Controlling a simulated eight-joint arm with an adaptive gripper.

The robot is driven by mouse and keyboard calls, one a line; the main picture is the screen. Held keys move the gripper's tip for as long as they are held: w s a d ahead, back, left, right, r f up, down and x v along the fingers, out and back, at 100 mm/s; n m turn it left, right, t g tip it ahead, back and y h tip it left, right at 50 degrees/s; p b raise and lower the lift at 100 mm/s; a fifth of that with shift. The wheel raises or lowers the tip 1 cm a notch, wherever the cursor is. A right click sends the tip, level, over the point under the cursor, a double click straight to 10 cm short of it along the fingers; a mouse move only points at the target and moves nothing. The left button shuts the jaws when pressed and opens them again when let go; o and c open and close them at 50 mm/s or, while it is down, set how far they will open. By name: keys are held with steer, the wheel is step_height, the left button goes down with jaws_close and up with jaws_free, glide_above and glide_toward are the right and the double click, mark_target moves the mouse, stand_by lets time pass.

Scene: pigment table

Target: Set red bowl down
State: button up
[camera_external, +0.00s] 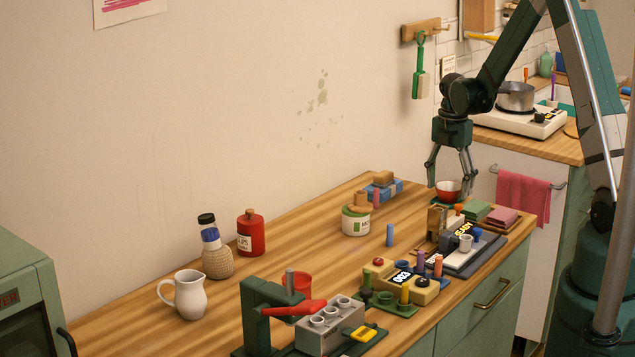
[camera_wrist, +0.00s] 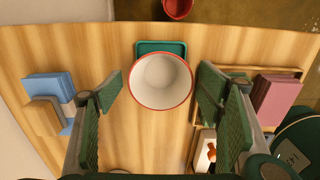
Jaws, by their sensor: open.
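The red bowl (camera_external: 448,190) is red outside and pale inside, near the far right end of the wooden table. In the wrist view the bowl (camera_wrist: 160,82) shows its pale inside and red rim from above, and looks level. It overlaps a green square tray (camera_wrist: 174,47), which shows behind and under it; its contact with the tray is hidden. My gripper (camera_external: 451,188) points down over the bowl. In the wrist view my gripper (camera_wrist: 160,90) is open, a finger on each side of the bowl, with narrow gaps visible at both sides.
A blue block with a tan sponge (camera_external: 383,187) lies left of the bowl. Folded green and pink cloths (camera_external: 502,217) lie right of it. A white jar (camera_external: 356,219) and a dark device (camera_external: 462,243) stand nearer. The table's far edge is close behind the bowl.

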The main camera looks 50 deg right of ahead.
step_height(320, 180, up, 12)
steer(key=shift+p, duration=0.35)
steer(key=shift+f, duration=0.1)
stand_by(0.4)
stand_by(0.4)
steer(key=s+a+r+m+t, duration=0.2)
steer(key=s+a+r+m, duration=0.15)
steer(key=a+r, duration=0.55)
steer(key=s+a+r+m+t, duration=0.1)
steer(key=s+a+r+m, duration=0.3)
steer(key=a, duration=0.8)
steer(key=s+a+r+m+t, duration=0.3)
steer(key=s+a+m, duration=0.7)
steer(key=s+a, duration=0.4)
steer(key=shift+s+a+t, duration=0.15)
steer(key=shift+a+t, duration=0.45)
steer(key=shift+a, duration=0.65)
